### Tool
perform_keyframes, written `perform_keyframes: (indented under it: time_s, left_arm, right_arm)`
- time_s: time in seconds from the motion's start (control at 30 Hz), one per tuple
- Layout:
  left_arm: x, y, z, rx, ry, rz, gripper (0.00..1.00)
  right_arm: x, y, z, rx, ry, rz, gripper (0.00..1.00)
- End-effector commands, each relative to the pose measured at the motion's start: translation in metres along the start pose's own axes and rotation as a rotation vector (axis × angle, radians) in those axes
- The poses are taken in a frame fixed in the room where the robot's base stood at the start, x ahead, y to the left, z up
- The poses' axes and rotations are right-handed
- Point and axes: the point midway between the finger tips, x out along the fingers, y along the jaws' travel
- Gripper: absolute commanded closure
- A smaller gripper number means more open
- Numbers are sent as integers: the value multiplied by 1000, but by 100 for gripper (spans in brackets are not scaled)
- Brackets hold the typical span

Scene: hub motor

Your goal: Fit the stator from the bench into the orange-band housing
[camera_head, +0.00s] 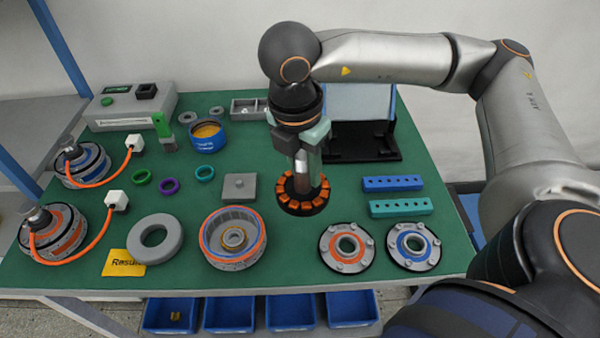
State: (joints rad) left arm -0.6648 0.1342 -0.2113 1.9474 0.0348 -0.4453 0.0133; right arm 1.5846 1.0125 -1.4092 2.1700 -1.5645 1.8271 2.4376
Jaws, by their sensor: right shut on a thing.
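The stator (302,198), a black ring with orange windings, is upright below my right gripper (302,184) at the middle of the green bench. My right gripper is shut on the stator. I cannot tell whether the stator touches the bench top. The orange-band housing (235,237) is an open round grey shell with an orange rim band and a hub inside. It sits on the bench to the left of the stator and nearer to me. My left gripper is not in view.
Two round end covers, one orange-ringed (347,246) and one blue-ringed (413,246), lie at the front right. A grey ring (155,239) is left of the housing. A grey square block (239,187) lies behind it. Blue and teal bars (400,206) lie right of the stator.

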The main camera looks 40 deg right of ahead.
Motion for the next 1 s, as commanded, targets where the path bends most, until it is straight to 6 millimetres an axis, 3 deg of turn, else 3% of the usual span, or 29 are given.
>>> perform_keyframes:
  time_s: [0.43, 1.0]
  left_arm:
    - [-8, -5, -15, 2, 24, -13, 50]
    - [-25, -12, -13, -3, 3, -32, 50]
  right_arm:
    - [-7, 24, -25, 2, 1, 2, 100]
    - [-14, 69, -73, 2, 1, 2, 100]
